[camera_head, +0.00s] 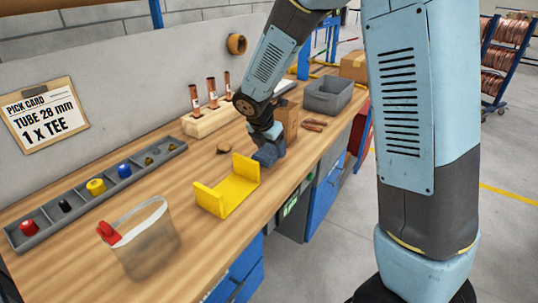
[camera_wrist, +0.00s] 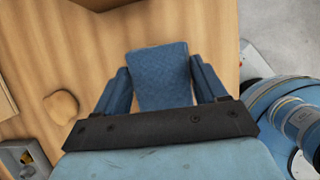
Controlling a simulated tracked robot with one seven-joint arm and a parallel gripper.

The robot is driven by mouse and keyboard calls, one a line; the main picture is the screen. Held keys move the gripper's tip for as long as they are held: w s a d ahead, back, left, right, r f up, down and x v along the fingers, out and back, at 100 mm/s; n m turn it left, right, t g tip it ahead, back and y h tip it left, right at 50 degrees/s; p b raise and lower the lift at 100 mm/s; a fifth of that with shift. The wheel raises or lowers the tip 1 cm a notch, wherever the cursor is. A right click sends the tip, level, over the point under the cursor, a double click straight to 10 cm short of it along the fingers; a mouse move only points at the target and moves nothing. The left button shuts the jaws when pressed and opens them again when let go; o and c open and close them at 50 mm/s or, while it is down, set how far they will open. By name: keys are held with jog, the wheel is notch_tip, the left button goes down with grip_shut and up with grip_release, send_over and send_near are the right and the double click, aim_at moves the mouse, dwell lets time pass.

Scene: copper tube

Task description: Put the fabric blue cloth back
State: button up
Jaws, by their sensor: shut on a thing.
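The blue cloth (camera_wrist: 160,80) is a folded textured piece between the two blue fingers of my gripper (camera_wrist: 161,74) in the wrist view. My gripper is shut on it. In the head view my gripper (camera_head: 268,152) is low over the wooden bench, just behind the yellow holder (camera_head: 226,195) and in front of a brown box (camera_head: 288,117). The fingers and cloth have similar blue tones there, so their border is hard to tell. Whether the cloth touches the bench cannot be told.
A small brown piece (camera_head: 224,147) lies left of my gripper. A wooden rack (camera_head: 207,121) holds copper tubes behind. A grey bin (camera_head: 328,97), loose copper pieces (camera_head: 314,125), a clear bag (camera_head: 150,245) and a sectioned tray (camera_head: 45,233) are on the bench. The front edge is close.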

aim_at(269, 150)
notch_tip(269, 150, down, 3)
jog(key=shift+f, duration=0.1)
jog(key=o, duration=0.9)
jog(key=shift+o, duration=0.2)
jog(key=v, duration=1.2)
